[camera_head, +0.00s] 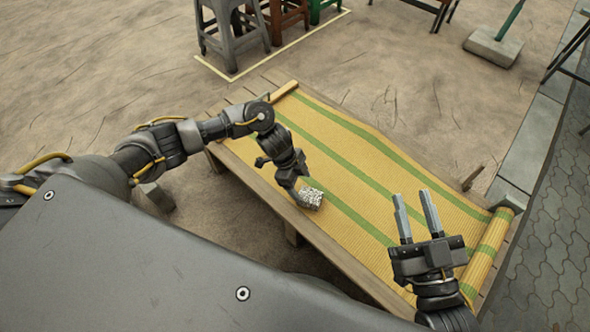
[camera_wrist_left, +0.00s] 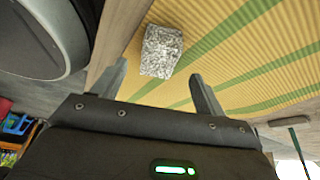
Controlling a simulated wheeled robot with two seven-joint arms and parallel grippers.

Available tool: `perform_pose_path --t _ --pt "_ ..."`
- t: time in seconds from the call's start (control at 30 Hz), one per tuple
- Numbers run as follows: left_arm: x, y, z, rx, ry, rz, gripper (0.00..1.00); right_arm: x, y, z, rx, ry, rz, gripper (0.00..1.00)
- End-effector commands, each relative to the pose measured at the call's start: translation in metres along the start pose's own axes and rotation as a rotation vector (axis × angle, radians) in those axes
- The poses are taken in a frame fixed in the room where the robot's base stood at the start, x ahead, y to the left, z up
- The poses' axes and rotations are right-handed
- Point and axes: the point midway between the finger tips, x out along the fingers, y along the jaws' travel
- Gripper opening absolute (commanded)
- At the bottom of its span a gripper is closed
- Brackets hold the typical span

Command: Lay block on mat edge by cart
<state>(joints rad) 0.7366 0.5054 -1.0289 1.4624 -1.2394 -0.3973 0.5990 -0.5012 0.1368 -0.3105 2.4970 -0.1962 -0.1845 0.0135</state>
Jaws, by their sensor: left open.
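A speckled grey stone block (camera_head: 311,197) is at the near long edge of the yellow mat with green stripes (camera_head: 375,153). In the left wrist view the block (camera_wrist_left: 160,50) appears to lie on the mat (camera_wrist_left: 236,60), close to the wooden rail. My left gripper (camera_head: 301,190) is right beside the block. Its open fingers (camera_wrist_left: 160,76) show with the block just beyond the tips, and I see no grip on it. My right gripper (camera_head: 416,214) is open and empty over the mat's right end. I cannot make out a cart for certain.
Stools (camera_head: 232,35) stand at the top left inside a pale line. A post base (camera_head: 493,46) and kerb (camera_head: 535,130) are at the right. The mat's middle is clear.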

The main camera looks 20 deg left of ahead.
Motion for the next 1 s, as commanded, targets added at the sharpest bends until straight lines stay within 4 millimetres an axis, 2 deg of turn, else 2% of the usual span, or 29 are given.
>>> perform_pose_path --t 0.1,0.3,0.5,0.67,0.77,0.87,0.9,0.97,1.0 --pt "-0.021 0.001 -0.001 0.001 0.000 0.001 0.73 -0.003 0.012 0.021 -0.003 -0.150 0.036 0.35" --pt "-0.042 0.000 -0.001 0.001 0.000 0.000 0.73 -0.013 0.026 0.049 0.000 -0.334 0.080 0.35" --pt "-0.050 0.001 0.000 0.000 -0.001 0.002 0.73 -0.020 0.032 0.061 0.003 -0.411 0.101 0.35" --pt "-0.047 0.003 -0.003 0.003 0.009 0.002 0.73 -0.021 0.033 0.063 0.004 -0.420 0.103 0.35" --pt "-0.034 0.016 -0.028 0.023 0.080 -0.008 0.73 -0.021 0.033 0.063 0.003 -0.420 0.103 0.35" --pt "-0.018 0.043 -0.080 0.050 0.239 -0.046 0.73 -0.020 0.033 0.063 0.003 -0.419 0.102 0.35" --pt "-0.014 0.057 -0.107 0.051 0.323 -0.073 0.73 -0.020 0.033 0.063 0.003 -0.419 0.102 0.35" --pt "-0.018 0.075 -0.147 0.035 0.460 -0.132 0.73 -0.020 0.033 0.063 0.003 -0.419 0.102 0.35" --pt "-0.026 0.084 -0.171 0.010 0.549 -0.181 0.73 -0.020 0.033 0.063 0.003 -0.419 0.102 0.35"
